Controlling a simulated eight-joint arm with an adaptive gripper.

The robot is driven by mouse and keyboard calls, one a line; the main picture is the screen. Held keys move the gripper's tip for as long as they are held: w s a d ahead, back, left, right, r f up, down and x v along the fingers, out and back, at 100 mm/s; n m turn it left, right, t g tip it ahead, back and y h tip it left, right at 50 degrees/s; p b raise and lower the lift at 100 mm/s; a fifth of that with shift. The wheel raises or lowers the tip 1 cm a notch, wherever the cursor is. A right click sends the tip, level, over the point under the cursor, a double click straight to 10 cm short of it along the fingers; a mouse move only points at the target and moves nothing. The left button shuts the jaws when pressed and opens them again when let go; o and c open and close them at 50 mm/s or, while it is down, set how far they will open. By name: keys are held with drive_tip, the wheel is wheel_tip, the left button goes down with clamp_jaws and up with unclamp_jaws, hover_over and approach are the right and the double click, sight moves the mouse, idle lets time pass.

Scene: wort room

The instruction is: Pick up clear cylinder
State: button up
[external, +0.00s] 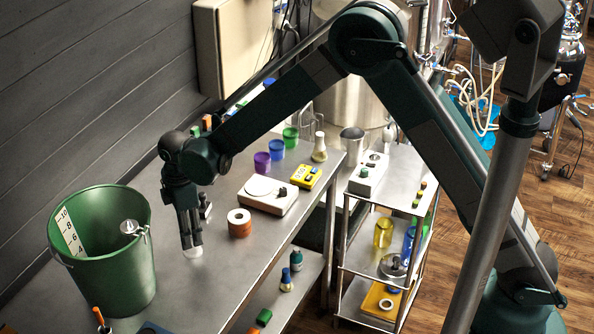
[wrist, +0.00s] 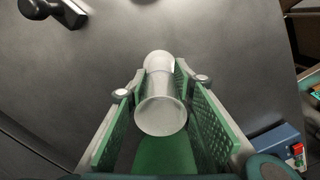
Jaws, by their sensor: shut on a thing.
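The clear cylinder (wrist: 160,112) is a whitish, see-through piece with a wider rim at each end. In the wrist view it sits between the two green finger pads of my gripper (wrist: 160,90), which is shut on it. In the external view my gripper (external: 192,240) points down at the metal table, and the lower end of the cylinder (external: 193,252) shows under the fingertips. I cannot tell whether it touches the table.
A green bucket (external: 105,270) stands left of my gripper. A brown-sided ring (external: 239,225) and a white scale (external: 267,194) are to the right. Purple, blue and green cups (external: 277,149) stand behind. A dark object (wrist: 55,10) lies at the wrist view's top left. The table front is partly clear.

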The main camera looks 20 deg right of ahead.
wheel_tip(320, 180, up, 10)
drive_tip(key=shift+b, duration=0.3)
idle(0.4)
